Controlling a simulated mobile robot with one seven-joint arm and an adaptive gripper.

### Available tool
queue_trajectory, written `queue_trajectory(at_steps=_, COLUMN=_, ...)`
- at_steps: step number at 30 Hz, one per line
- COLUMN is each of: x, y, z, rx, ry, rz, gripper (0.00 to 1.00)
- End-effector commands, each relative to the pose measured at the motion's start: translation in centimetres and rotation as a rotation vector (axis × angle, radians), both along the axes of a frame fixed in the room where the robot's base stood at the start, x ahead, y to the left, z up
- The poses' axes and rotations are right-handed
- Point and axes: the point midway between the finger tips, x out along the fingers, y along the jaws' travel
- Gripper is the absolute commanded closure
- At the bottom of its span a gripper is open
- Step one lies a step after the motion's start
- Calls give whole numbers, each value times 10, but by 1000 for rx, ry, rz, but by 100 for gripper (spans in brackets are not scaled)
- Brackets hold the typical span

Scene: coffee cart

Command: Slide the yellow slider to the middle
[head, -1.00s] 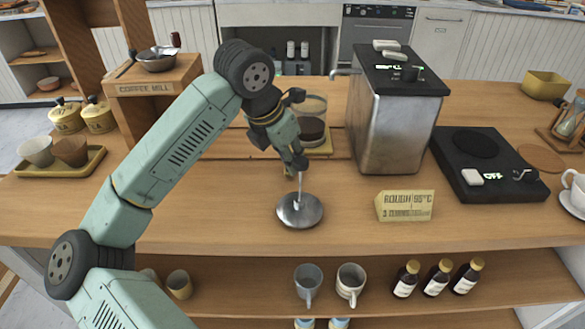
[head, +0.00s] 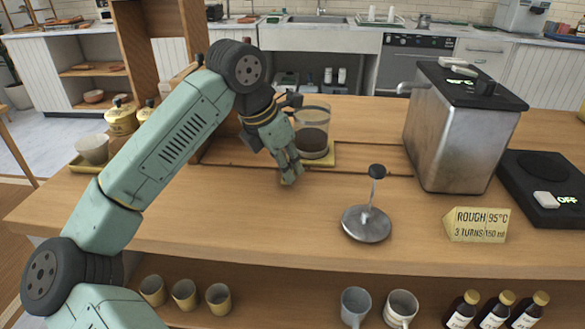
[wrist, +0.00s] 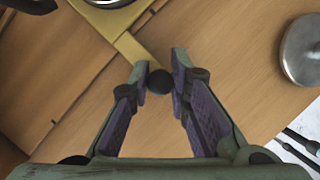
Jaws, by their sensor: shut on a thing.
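The yellow slider (head: 325,155) is a flat yellow plate in a long wooden track in the counter. A glass vessel with dark coffee-like contents (head: 312,132) stands on it. The track's bare wood shows on both sides of the slider. In the wrist view the slider's yellow arm (wrist: 138,50) reaches a dark round knob (wrist: 159,82). My gripper (head: 290,180) is low over the counter at the slider's front left. In the wrist view my gripper (wrist: 160,85) has its fingers on either side of the knob, shut on it. The glass is mostly cut off there.
A metal tamper (head: 366,224) stands upright right of my gripper. A yellow sign (head: 476,225) and a steel boiler (head: 455,135) are farther right, with a black scale (head: 545,190) beyond. Several mugs and bottles sit on the shelf below. Bare counter lies in front of the track.

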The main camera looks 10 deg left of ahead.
Motion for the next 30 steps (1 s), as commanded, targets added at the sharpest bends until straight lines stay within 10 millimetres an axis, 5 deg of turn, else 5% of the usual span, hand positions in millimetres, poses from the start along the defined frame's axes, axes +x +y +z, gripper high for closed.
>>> queue_trajectory(at_steps=11, x=0, y=1, z=0, rx=2, ry=1, rz=-1, gripper=100)
queue_trajectory(at_steps=12, x=0, y=1, z=0, rx=2, ry=1, rz=-1, gripper=81)
queue_trajectory(at_steps=20, x=0, y=1, z=0, rx=1, ry=1, rz=0, gripper=64)
queue_trajectory(at_steps=30, x=0, y=1, z=1, rx=1, ry=-1, rz=0, gripper=62)
